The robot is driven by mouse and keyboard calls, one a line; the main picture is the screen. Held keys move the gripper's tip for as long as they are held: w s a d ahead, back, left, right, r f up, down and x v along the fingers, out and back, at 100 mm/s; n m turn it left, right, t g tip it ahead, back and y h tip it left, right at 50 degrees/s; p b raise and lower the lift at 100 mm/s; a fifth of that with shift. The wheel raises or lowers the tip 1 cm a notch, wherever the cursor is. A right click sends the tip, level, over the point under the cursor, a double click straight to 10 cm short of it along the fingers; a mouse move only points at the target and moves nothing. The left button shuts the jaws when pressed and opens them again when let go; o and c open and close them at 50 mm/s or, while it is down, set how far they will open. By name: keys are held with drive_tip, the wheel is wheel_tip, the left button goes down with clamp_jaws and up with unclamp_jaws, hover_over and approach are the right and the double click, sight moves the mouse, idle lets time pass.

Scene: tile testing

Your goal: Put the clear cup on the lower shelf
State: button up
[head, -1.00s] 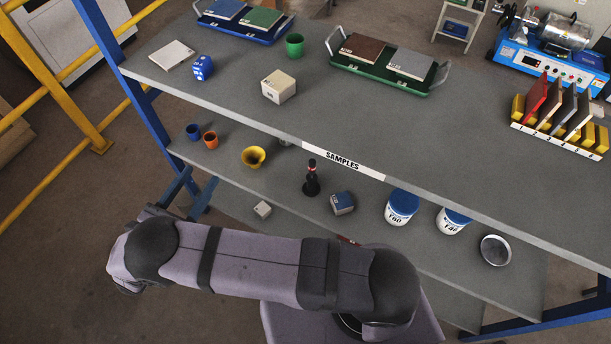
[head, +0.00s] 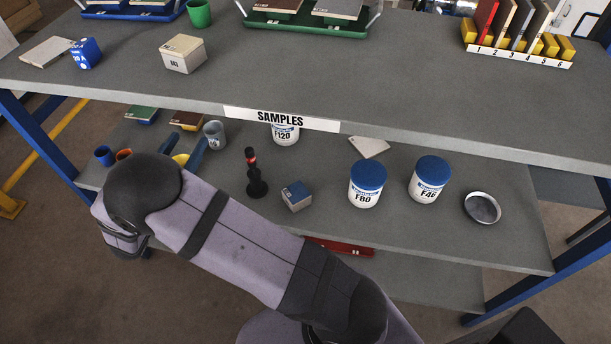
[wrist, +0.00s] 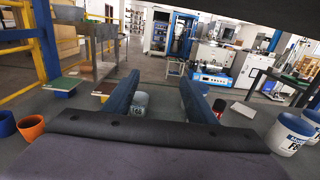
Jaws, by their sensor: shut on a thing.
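My gripper (head: 187,152) reaches over the left part of the lower shelf (head: 330,215). In the wrist view its two blue fingers (wrist: 160,84) stand apart, shut on the clear cup. The cup's see-through wall can hardly be made out, and the background shows between the fingers. In the head view a yellow cup (head: 181,160) shows between the fingers, partly hidden. I cannot tell the gap between the clear cup and the shelf.
A black piece with a red band (head: 254,175), a small block (head: 296,196) and blue-lidded jars (head: 367,185) stand right of the gripper. An orange cup (wrist: 32,127) and a blue cup (wrist: 6,124) stand left. The upper shelf edge (head: 400,140) overhangs behind.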

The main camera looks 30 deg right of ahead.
drive_tip(key=w+d+f+n+t+y+b, duration=0.1)
drive_tip(key=w+d+f+b, duration=0.4)
drive_tip(key=b, duration=1.2)
drive_tip(key=d, duration=0.3)
drive_tip(key=shift+w+d+f, duration=0.35)
drive_tip(key=shift+d, duration=0.05)
drive_tip(key=shift+r, duration=0.1)
drive_tip(key=shift+f+b, duration=1)
drive_tip(key=shift+f, duration=2.2)
drive_tip(key=shift+f+b, duration=0.6)
drive_tip(key=shift+f, duration=1.25)
